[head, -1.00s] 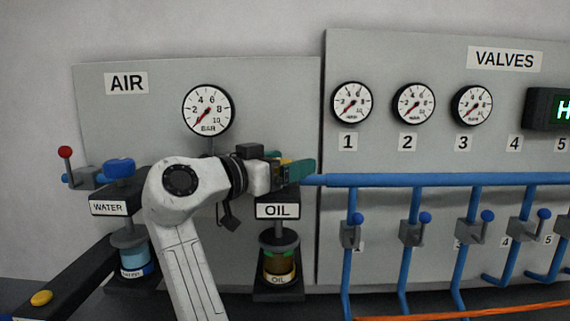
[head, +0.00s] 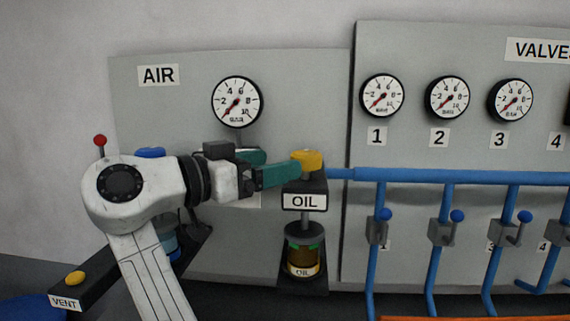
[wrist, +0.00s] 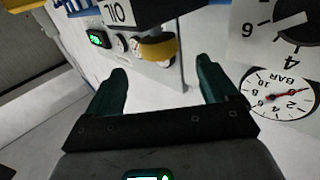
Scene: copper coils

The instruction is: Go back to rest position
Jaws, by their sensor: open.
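My gripper (head: 280,166) has two green fingers and is open, with nothing between them. In the head view it points right, its fingertips just left of the yellow knob (head: 306,161) on top of the OIL unit (head: 305,201). In the wrist view my gripper (wrist: 163,72) has its fingers spread wide, and the yellow knob (wrist: 158,48) shows beyond them, apart from the fingertips. My arm's elbow stands in front of the water unit's blue knob (head: 150,153) and hides most of that unit.
The AIR panel (head: 185,110) with its gauge (head: 237,101) is behind my arm. The VALVES panel (head: 420,60) with blue pipes (head: 450,177) stands to the right. A VENT unit with a yellow button (head: 75,278) is at lower left.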

